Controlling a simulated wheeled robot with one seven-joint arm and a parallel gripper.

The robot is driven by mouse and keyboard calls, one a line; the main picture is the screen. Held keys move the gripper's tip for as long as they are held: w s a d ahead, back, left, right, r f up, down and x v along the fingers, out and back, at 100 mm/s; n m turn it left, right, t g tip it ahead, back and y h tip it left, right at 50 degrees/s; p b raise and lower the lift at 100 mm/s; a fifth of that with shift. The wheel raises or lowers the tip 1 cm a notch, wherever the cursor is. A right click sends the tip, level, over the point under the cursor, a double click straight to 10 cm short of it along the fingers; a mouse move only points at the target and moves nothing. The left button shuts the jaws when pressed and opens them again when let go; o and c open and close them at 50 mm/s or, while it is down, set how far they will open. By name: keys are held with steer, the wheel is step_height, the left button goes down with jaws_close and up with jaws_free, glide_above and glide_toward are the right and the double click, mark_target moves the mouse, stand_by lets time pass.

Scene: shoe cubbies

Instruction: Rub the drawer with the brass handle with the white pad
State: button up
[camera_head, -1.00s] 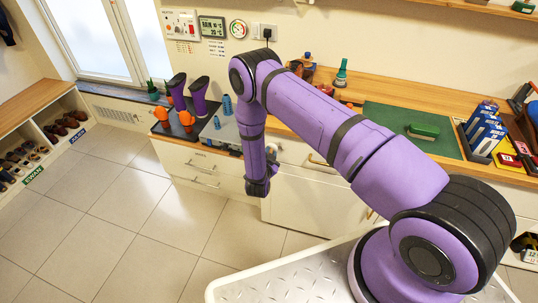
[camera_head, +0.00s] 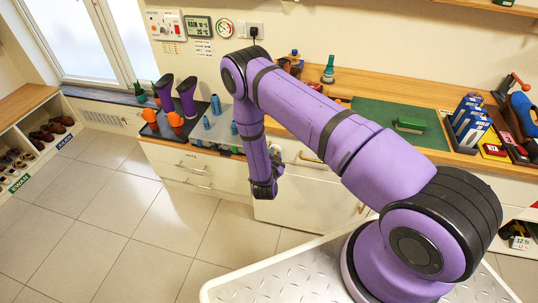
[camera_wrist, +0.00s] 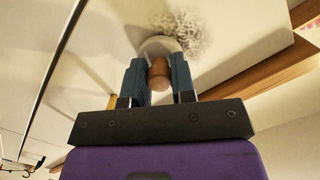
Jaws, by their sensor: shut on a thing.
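The white drawer (camera_head: 290,151) with the brass handle (camera_head: 311,158) is under the wooden counter, partly hidden behind my arm. In the wrist view, grey scribbled marks (camera_wrist: 188,30) show on a white panel. My gripper (camera_wrist: 158,70) is shut on the brown wooden knob (camera_wrist: 159,72) of the white pad (camera_wrist: 155,46). The pad's rounded edge shows beyond the knob, beside and partly over the marks. I cannot tell whether it touches the panel. In the head view, the fingers and pad are hidden by my wrist.
Purple boots (camera_head: 187,95) and orange items (camera_head: 176,120) stand on the left cabinet. The tiled floor (camera_head: 120,225) at left is clear.

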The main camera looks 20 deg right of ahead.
steer(key=shift+s+d, duration=0.3)
steer(key=shift+d, duration=0.25)
steer(key=shift+w+a, duration=1.95)
steer(key=shift+a, duration=0.95)
steer(key=shift+s+d+r, duration=0.1)
steer(key=shift+s+d, duration=0.6)
steer(key=shift+d, duration=0.25)
steer(key=shift+s+d+r, duration=0.1)
steer(key=shift+s+d, duration=0.55)
steer(key=shift+d, duration=0.35)
steer(key=shift+s+d+r, duration=0.1)
steer(key=shift+s+d, duration=0.6)
steer(key=shift+d, duration=0.25)
steer(key=shift+a, duration=0.15)
steer(key=w+a, duration=0.4)
steer(key=a, duration=0.1)
steer(key=shift+w+a, duration=0.15)
steer(key=shift+w, duration=0.05)
